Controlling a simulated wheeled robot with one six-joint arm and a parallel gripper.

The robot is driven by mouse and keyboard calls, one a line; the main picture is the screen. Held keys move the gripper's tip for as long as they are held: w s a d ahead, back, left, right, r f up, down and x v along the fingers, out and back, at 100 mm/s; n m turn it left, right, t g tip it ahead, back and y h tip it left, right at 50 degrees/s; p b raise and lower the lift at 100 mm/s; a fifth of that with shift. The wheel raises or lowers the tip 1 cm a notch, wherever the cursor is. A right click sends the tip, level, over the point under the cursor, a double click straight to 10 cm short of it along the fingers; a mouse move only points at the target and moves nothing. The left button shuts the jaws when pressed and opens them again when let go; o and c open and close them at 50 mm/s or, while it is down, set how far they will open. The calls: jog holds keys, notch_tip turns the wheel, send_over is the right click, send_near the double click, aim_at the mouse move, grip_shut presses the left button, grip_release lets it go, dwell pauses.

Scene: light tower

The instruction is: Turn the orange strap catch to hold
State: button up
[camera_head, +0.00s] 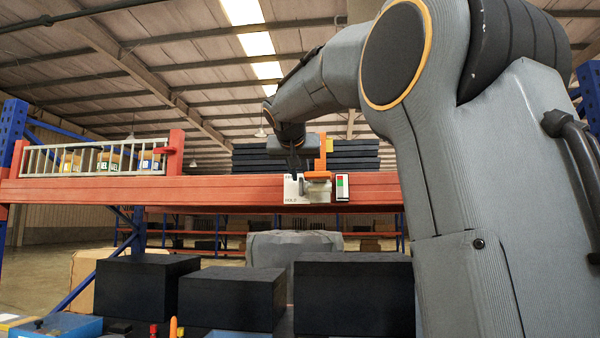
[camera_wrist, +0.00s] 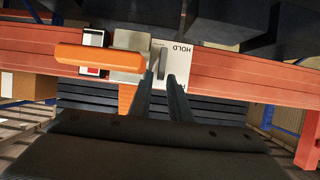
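The orange strap catch (camera_head: 317,174) is on the front of the red beam. Its orange arm lies level across a grey block, and an orange upright rises behind it. In the wrist view, which is upside down, the orange arm (camera_wrist: 100,57) points left from the grey block (camera_wrist: 128,64). A white plate (camera_wrist: 200,62) marked HOLD is beside the block. My gripper (camera_wrist: 162,72) is in front of the plate, beside the catch, with a narrow gap between its fingers and nothing visibly held. In the head view, my gripper (camera_head: 294,172) is left of the orange upright; contact cannot be told.
The red beam (camera_head: 230,190) runs across the view. A small panel (camera_head: 342,187) with green and red patches is right of the catch. Dark flat slabs (camera_head: 350,152) are stacked behind the beam. Black boxes (camera_head: 147,285) stand below. A railed rack (camera_head: 90,158) is at left.

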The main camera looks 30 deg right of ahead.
jog(key=shift+x, duration=0.95)
jog(key=shift+c, duration=0.2)
grip_shut()
